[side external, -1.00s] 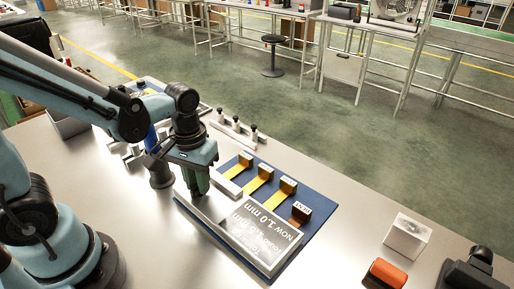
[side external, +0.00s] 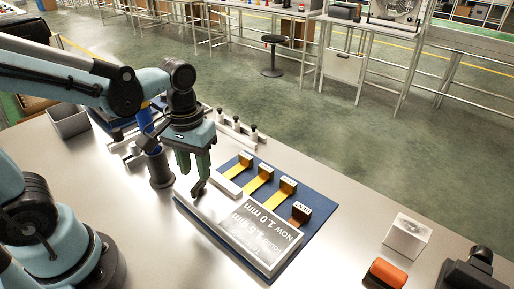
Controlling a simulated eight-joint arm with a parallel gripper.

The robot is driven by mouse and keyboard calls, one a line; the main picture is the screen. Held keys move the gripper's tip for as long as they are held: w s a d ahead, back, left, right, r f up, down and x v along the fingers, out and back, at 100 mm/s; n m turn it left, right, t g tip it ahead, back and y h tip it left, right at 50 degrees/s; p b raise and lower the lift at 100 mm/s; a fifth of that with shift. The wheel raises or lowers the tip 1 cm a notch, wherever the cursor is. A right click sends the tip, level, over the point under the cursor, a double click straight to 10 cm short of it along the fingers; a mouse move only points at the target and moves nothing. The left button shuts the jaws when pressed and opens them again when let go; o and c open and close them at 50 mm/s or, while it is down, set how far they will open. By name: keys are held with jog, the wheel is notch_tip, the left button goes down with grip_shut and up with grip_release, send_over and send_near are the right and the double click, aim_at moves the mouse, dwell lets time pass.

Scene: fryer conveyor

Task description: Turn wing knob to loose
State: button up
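A small dark piece (side external: 198,188), which may be the wing knob, sits at the near left end of the pale block, just below my gripper. It is too small to tell which way any wings point. My gripper (side external: 194,172) points down above it, with two green-grey fingers and a gap between them. Nothing shows held in the gap. The right fingertip is close to the dark piece, and I cannot tell whether they touch. The pale block has a label plate (side external: 262,236) reading "NOW 1.0 mm", with another line hard to read.
Several yellow strips with dark end blocks (side external: 287,186) lie on a blue mat (side external: 318,207). A rail with black knobs (side external: 236,128) lies behind.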

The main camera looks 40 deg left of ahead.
aim_at(198, 184)
notch_tip(198, 184, up, 8)
dwell(0.5)
jog(key=shift+f, duration=0.1)
jog(key=f+m+t, duration=0.1)
jog(key=t, duration=0.1)
jog(key=w+a+f+m+t, duration=0.1)
jog(key=t, duration=0.1)
jog(key=a+f+m+t, duration=0.1)
jog(key=m+t, duration=0.1)
jog(key=t, duration=0.1)
jog(key=shift+w, duration=0.3)
